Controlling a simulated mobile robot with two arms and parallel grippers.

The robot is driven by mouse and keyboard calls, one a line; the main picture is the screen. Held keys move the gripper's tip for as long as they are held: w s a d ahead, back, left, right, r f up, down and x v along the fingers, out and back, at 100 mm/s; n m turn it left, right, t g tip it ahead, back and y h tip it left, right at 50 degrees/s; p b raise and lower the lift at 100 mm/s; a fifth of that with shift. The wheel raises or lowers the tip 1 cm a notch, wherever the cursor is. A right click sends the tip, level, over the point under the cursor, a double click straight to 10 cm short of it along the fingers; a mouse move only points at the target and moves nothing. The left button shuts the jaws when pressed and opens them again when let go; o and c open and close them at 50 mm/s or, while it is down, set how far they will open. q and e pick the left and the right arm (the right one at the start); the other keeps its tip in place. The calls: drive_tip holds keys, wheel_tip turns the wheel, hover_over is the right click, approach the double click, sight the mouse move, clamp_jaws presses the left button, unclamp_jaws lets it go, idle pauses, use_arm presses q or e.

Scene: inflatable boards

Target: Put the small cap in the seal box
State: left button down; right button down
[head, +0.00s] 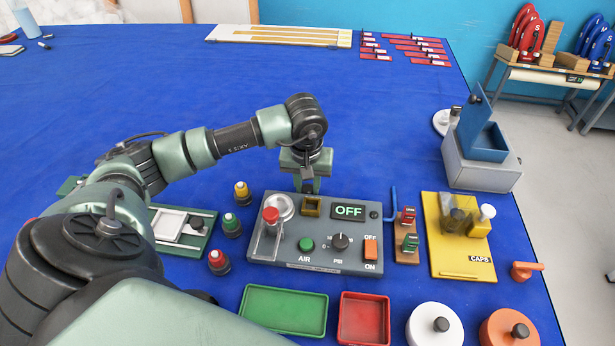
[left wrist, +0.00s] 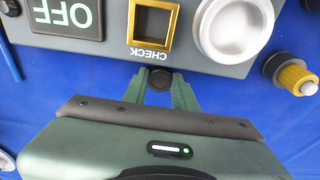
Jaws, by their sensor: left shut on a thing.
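My left gripper (head: 307,187) is shut on a small dark round piece, which looks like the small cap. In the left wrist view the small cap (left wrist: 160,79) sits between the fingertips of the left gripper (left wrist: 160,84), just outside the edge of the grey control panel. The gripper mostly hides the cap in the head view. A blue box (head: 483,142) with its lid raised stands on a grey block at the right; it appears to be the seal box, though no label shows. My left gripper is well to its left, apart from it. My right gripper is not in view.
The grey panel (head: 270,248) has a gold CHECK socket (head: 312,207) and a display reading OFF. A yellow CAPS board (head: 450,262) holds a white-topped cap at right. Green (head: 285,310) and red (head: 363,318) trays lie in front. The blue table behind the panel is mostly clear.

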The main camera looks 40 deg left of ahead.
use_arm(q)
drive_tip(key=shift+f, duration=0.2)
drive_tip(key=c, duration=1.1)
unclamp_jaws()
drive_tip(key=shift+r, duration=0.1)
